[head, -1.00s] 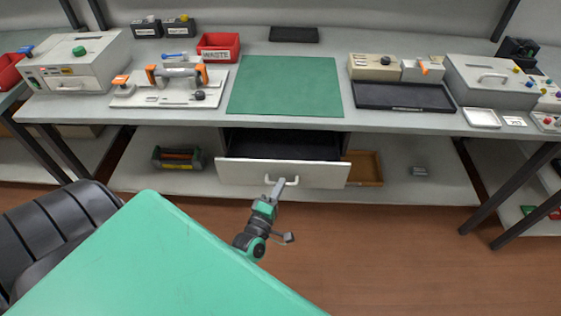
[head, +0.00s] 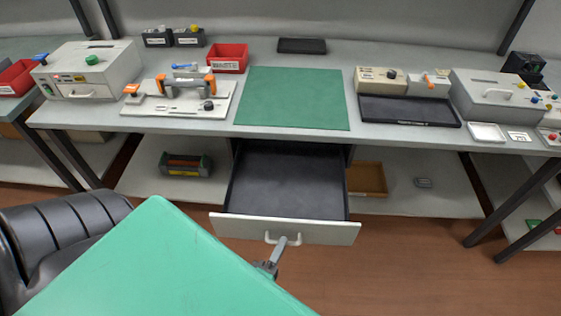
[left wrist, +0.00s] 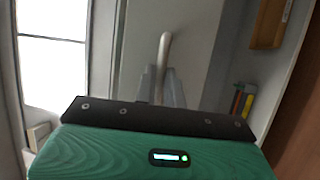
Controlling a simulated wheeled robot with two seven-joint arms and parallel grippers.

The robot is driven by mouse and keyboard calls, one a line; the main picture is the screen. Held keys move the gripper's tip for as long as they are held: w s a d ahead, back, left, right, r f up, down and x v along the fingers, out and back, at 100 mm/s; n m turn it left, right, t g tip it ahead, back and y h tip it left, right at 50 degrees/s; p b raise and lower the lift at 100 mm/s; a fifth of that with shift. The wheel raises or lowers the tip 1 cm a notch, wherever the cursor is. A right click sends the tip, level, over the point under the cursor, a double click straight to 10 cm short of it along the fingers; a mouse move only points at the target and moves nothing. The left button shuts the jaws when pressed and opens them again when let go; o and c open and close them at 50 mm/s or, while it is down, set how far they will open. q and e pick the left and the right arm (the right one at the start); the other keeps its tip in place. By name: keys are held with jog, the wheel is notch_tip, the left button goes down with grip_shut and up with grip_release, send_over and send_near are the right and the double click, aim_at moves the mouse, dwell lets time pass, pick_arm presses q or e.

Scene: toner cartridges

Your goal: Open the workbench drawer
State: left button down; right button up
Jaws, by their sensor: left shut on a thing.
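The workbench drawer (head: 284,228) is pulled well out below the bench top, and its dark, empty inside shows in the head view. Its white handle (head: 296,240) is on the pale front panel. My left gripper (head: 281,246) is shut on the handle. In the left wrist view the handle (left wrist: 164,55) stands upright between the fingers of the left gripper (left wrist: 162,88), against the drawer front. My right gripper is not in view.
The bench top (head: 225,128) carries a green mat (head: 293,98), a red bin (head: 228,60) and devices at both sides. The lower shelf holds a wooden tray (head: 367,180) and a small rack (head: 185,165).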

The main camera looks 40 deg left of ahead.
pick_arm(q)
jog(key=c, duration=1.5)
grip_release()
